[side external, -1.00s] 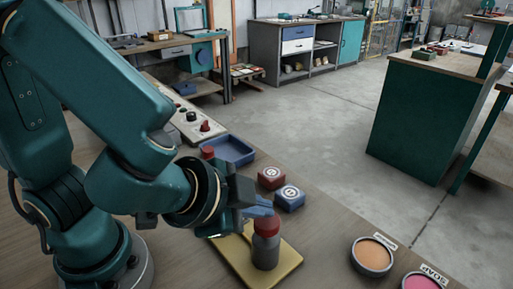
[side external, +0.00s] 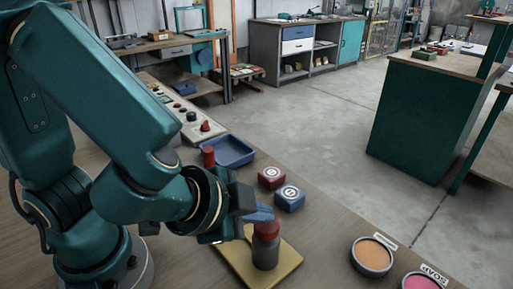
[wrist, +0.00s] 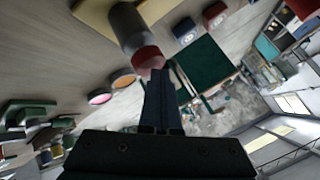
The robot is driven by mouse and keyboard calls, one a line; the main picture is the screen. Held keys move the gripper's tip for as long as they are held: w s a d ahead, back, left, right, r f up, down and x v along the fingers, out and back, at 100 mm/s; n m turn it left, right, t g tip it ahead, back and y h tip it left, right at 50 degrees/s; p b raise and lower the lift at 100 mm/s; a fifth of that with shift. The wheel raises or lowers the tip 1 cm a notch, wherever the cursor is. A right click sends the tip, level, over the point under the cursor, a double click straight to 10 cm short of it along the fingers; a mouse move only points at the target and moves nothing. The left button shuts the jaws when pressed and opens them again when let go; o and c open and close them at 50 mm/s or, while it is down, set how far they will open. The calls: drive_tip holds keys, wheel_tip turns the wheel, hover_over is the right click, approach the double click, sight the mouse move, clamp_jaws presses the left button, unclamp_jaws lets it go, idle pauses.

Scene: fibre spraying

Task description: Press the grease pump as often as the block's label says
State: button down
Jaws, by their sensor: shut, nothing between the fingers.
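The grease pump (side external: 266,252) is a grey cylinder with a red cap, standing upright on a yellow board (side external: 284,268). My gripper (side external: 263,214) is shut and empty, its blue fingertips at the top of the red cap and seemingly touching it. In the wrist view the shut fingers (wrist: 158,78) reach to the red cap of the pump (wrist: 128,25). A red block (side external: 271,178) and a blue block (side external: 290,199) stand behind the pump, each with a round white label. The marks on the labels are too small to read surely.
A blue tray (side external: 232,152) and a red upright cylinder (side external: 208,157) lie behind my gripper. A control panel (side external: 190,122) with knobs is farther back. An orange-filled bowl (side external: 372,256) and a pink-filled bowl (side external: 424,282) are at the front right.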

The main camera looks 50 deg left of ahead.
sight(260, 226)
drive_tip(key=shift+f, duration=0.6)
idle(0.3)
drive_tip(key=shift+r, duration=1.65)
drive_tip(key=shift+r, duration=2.5)
wheel_tip(260, 226, up, 4)
drive_tip(key=shift+f, duration=0.1)
idle(0.5)
drive_tip(key=shift+f, duration=0.1)
